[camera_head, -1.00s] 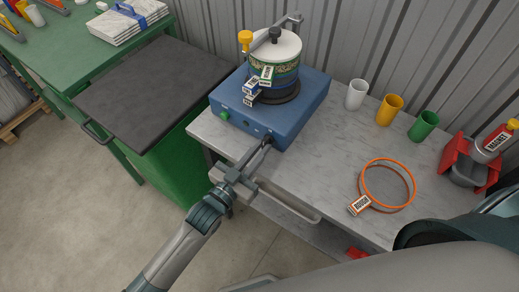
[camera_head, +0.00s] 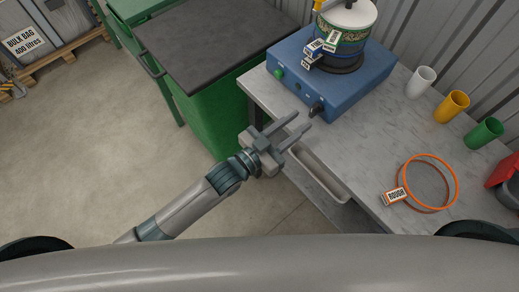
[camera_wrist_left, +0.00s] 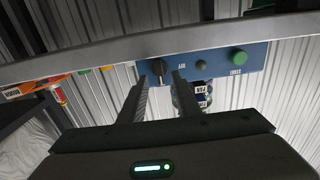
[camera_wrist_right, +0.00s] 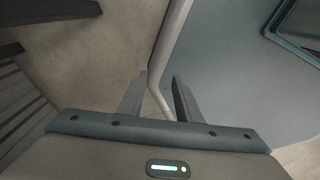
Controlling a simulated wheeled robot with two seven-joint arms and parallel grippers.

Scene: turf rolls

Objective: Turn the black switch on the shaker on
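The blue shaker (camera_head: 345,95) stands on the grey bench with a stack of sieves (camera_head: 345,35) on it. Its black switch (camera_head: 317,107) is on the front face, near the right corner. In the left wrist view the switch (camera_wrist_left: 160,69) shows between and beyond the fingertips, beside an upside-down "OFF" label; its exact setting is hard to read. My left gripper (camera_head: 301,120) is open and empty, a short way in front of the switch, not touching it. My right gripper (camera_wrist_right: 159,76) is open and empty, off in its own wrist view.
A green button (camera_head: 278,73) is at the panel's other end. White (camera_head: 420,81), yellow (camera_head: 451,106) and green (camera_head: 484,132) cups and an orange ring (camera_head: 429,181) are on the bench. A green cabinet (camera_head: 215,110) stands left.

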